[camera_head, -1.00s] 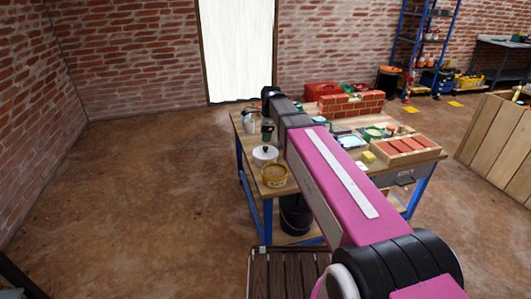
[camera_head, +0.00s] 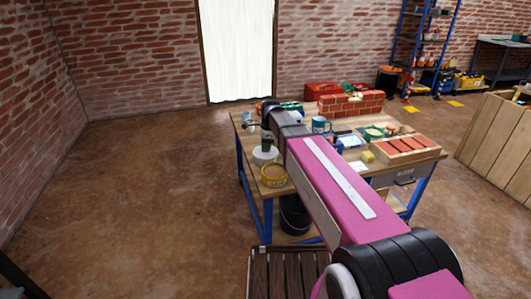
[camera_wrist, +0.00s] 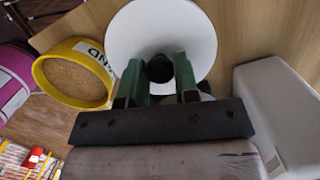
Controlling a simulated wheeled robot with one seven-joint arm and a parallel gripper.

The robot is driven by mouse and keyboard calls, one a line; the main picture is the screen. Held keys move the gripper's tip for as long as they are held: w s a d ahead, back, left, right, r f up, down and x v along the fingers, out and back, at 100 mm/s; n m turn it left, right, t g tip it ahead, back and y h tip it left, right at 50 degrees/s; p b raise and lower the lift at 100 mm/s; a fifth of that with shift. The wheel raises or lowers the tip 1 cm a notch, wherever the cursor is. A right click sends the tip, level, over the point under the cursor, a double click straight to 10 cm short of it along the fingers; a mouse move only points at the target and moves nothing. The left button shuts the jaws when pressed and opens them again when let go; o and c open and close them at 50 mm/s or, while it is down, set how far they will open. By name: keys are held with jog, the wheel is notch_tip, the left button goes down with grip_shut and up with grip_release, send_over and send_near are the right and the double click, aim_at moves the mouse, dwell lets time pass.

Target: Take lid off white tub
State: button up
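The white tub (camera_head: 265,157) stands on the workbench near its left front corner. Its round white lid (camera_wrist: 203,45) fills the top middle of the wrist view, with a dark round knob (camera_wrist: 160,69) at its centre. My gripper (camera_wrist: 159,72) is above the lid, its two green fingers on either side of the knob. The fingers look apart, and I cannot see clear contact with the knob. In the head view my gripper (camera_head: 267,145) points down over the tub and hides part of the lid.
A yellow-rimmed tub of sand (camera_head: 274,175) stands close beside the white tub; it is also in the wrist view (camera_wrist: 72,75). A pale block-like object (camera_wrist: 275,115) is at right in the wrist view. A blue mug (camera_head: 320,124), brick wall (camera_head: 350,104) and brick tray (camera_head: 408,149) occupy the bench.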

jog(key=shift+c, duration=1.2)
jog(key=shift+r, duration=0.15)
